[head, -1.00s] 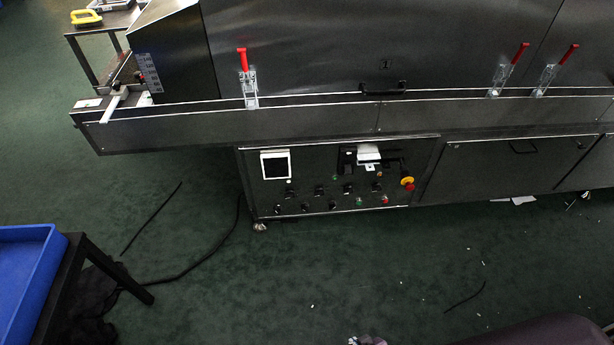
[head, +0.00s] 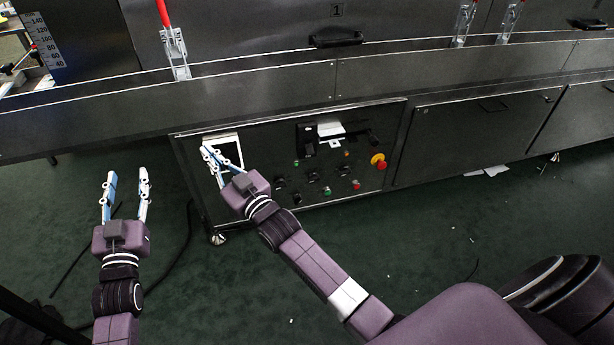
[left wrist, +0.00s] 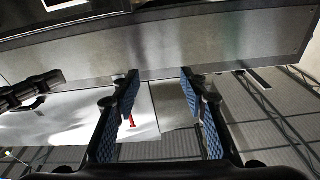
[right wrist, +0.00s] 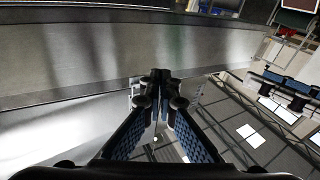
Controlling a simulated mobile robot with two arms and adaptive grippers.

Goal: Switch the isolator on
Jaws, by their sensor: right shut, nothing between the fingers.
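The control panel (head: 285,155) sits low on the dryer's front. A red knob on a yellow base (head: 378,161) is at its right end. A black unit with a white piece (head: 329,128) is at its upper middle. I cannot tell for sure which control is the isolator, nor its setting. My right gripper (head: 208,154) is shut and empty, in front of the white-framed screen (head: 229,140), left of those controls. Its fingertips meet in the right wrist view (right wrist: 158,78). My left gripper (head: 127,176) is open and empty, left of the panel. Its spread fingers show in the left wrist view (left wrist: 160,78).
Small knobs and coloured buttons (head: 327,190) line the panel's lower part. A long metal ledge (head: 250,93) runs above it, with a clamp (head: 176,50) with a red handle and a black door handle (head: 337,38).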

